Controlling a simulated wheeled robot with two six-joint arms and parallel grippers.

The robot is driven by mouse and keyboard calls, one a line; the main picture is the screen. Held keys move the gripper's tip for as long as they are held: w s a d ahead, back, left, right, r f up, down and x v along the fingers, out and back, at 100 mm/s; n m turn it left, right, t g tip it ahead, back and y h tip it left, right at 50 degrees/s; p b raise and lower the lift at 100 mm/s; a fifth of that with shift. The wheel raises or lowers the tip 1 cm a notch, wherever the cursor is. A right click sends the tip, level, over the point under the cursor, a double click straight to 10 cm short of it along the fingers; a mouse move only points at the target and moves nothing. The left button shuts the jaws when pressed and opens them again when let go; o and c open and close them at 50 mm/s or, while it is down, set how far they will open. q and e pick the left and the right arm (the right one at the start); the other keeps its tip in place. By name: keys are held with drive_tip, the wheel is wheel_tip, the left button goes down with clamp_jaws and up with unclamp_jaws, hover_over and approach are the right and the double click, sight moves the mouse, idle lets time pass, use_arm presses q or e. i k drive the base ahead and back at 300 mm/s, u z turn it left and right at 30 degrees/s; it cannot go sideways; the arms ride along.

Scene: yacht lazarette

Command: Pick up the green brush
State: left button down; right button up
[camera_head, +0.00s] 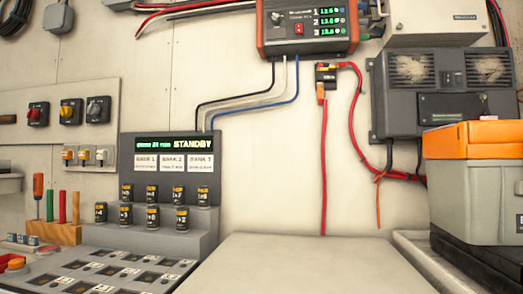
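No object is clearly recognisable as a green brush. I cannot tell whether the green stick is a brush handle. Neither of my grippers is in view.
A stepped grey stand (200,243) with several small black cylinders is right of the block, below a STANDBY panel (171,144). A slotted tray (95,270) lies in front. A bare pale surface (300,265) is at centre; an orange-lidded case (475,190) stands right.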

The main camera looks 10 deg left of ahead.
sight(50, 192)
drive_tip(key=u, duration=1.6)
drive_tip(key=k, duration=0.45)
drive_tip(key=u, duration=0.05)
drive_tip(key=i, duration=0.45)
